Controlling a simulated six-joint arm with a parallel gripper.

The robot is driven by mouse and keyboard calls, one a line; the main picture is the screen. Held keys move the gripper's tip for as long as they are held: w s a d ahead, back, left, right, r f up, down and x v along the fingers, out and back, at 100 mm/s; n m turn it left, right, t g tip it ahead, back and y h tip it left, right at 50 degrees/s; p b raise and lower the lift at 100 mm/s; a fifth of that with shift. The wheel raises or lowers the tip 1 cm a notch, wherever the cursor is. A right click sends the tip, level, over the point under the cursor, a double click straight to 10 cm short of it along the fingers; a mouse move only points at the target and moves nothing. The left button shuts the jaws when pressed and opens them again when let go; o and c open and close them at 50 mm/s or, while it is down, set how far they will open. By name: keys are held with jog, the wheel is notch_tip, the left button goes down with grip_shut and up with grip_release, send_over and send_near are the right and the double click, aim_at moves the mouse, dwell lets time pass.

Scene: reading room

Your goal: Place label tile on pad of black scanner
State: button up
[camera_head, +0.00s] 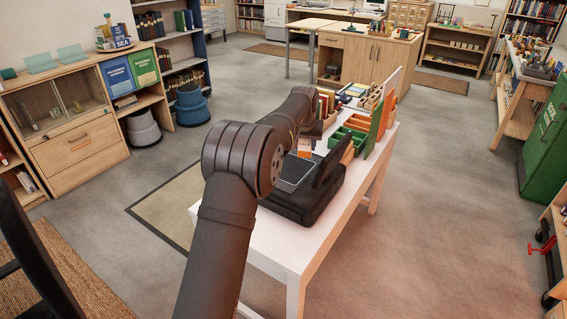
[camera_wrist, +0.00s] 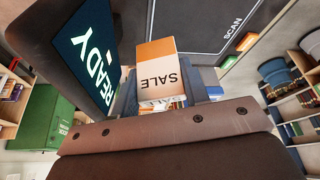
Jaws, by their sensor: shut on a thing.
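The label tile (camera_wrist: 157,76) is orange and white with "SALE" printed on it, upside down in the wrist view. My gripper (camera_wrist: 163,90) is shut on it, with a finger at each side. The tile also shows small and orange in the head view (camera_head: 304,146), near the far end of the scanner. The black scanner (camera_head: 305,205) lies on the white table, with a flat dark pad (camera_head: 297,173) and a raised screen. The pad (camera_wrist: 200,25) fills the top of the wrist view, marked "SCAN". The gap between tile and pad cannot be judged.
The screen (camera_wrist: 82,55), reading "READY", stands close beside the tile in the wrist view. Green trays (camera_head: 352,133) and upright coloured boards (camera_head: 377,127) crowd the white table (camera_head: 262,235) beyond the scanner. The table's near end is bare.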

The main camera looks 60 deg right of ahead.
jog(key=w+f, duration=0.2)
jog(key=w, duration=0.1)
jog(key=w+f, duration=0.2)
jog(key=w, duration=0.1)
jog(key=w+d+f, duration=0.1)
jog(key=w+f, duration=0.1)
jog(key=w, duration=0.2)
jog(key=shift+w+f, duration=0.1)
jog(key=shift+f, duration=2)
jog(key=shift+f, duration=0.1)
jog(key=o, duration=1)
jog(key=v, duration=1.2)
jog(key=shift+d, duration=0.1)
